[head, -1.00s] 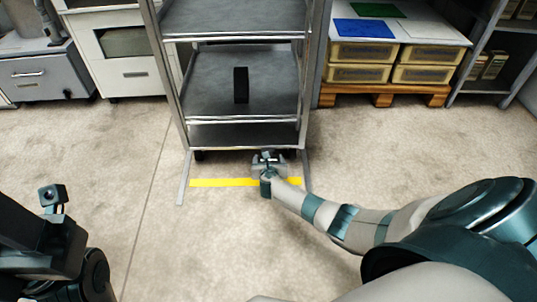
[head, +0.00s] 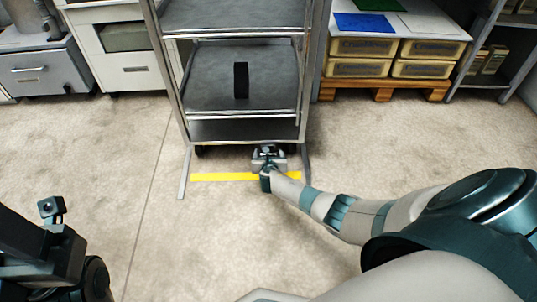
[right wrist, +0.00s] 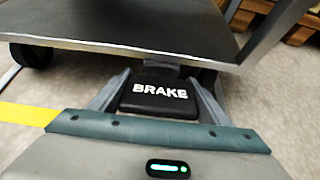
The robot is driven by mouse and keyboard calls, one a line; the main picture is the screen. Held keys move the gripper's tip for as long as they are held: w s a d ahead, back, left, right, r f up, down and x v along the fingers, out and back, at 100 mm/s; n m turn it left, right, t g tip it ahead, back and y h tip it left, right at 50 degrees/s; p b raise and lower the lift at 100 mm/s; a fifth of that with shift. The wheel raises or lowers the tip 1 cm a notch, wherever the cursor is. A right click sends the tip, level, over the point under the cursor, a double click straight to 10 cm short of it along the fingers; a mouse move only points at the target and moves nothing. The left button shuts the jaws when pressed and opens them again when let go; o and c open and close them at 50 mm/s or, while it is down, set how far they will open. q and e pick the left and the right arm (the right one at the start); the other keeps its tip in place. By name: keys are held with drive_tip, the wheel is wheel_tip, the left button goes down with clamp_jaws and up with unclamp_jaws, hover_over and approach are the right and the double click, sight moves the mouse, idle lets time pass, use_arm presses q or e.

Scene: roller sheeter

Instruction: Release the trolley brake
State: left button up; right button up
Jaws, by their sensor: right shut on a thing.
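The trolley (head: 243,130) is a grey metal rack with several shelves, standing upright ahead of me. Its black brake pedal, marked BRAKE in white (right wrist: 160,98), sits low under the bottom shelf and shows clearly in the right wrist view. My right gripper (right wrist: 163,88) has one finger on each side of the pedal and is shut on it. In the head view my right gripper (head: 268,153) reaches the trolley's lower front edge and hides the pedal. My left arm shows at the lower left, but its fingers are not visible.
Yellow floor tape (head: 225,177) runs in front of the trolley between grey floor rails (head: 185,172). A black upright piece (head: 241,80) stands on the middle shelf. Drawers on a wooden pallet (head: 383,84) stand right, cabinets left. The floor in front is clear.

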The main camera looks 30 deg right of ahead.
drive_tip(key=shift+w+d+r, duration=0.15)
drive_tip(key=shift+w+r, duration=0.1)
drive_tip(key=shift+r, duration=0.1)
drive_tip(key=o, duration=1.5)
drive_tip(key=shift+r, duration=0.1)
drive_tip(key=shift+s+f, duration=0.15)
drive_tip(key=shift+f, duration=0.05)
drive_tip(key=shift+s, duration=0.1)
